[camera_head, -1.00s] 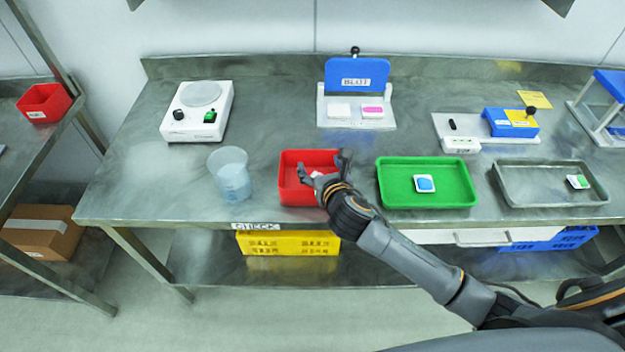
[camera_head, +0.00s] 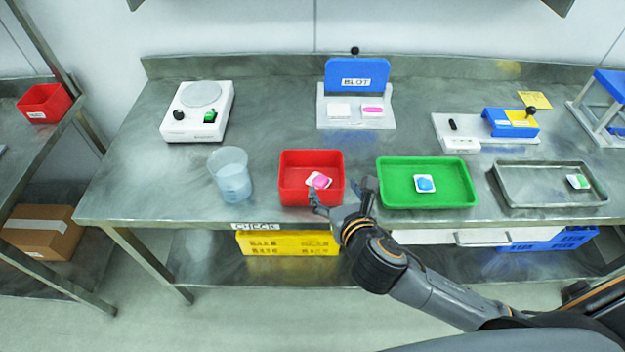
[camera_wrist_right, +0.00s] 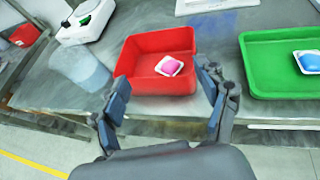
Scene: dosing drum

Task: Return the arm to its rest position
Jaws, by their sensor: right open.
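My right gripper (camera_head: 342,199) is open and empty, at the bench's front edge by the right front of the red tray (camera_head: 296,160). In the right wrist view its two fingers (camera_wrist_right: 165,105) stand apart, with nothing between them, in front of the red tray (camera_wrist_right: 135,55). A white dish with a pink piece (camera_head: 319,181) lies inside the red tray; it also shows in the right wrist view (camera_wrist_right: 169,66). My left gripper is not in view.
A green tray (camera_head: 455,197) with a blue piece stands to the right, close to my gripper. A grey tray (camera_head: 525,197) is farther right. A clear beaker (camera_head: 231,176) stands left of the red tray. The blue BLOT stand (camera_head: 357,75) is at the back.

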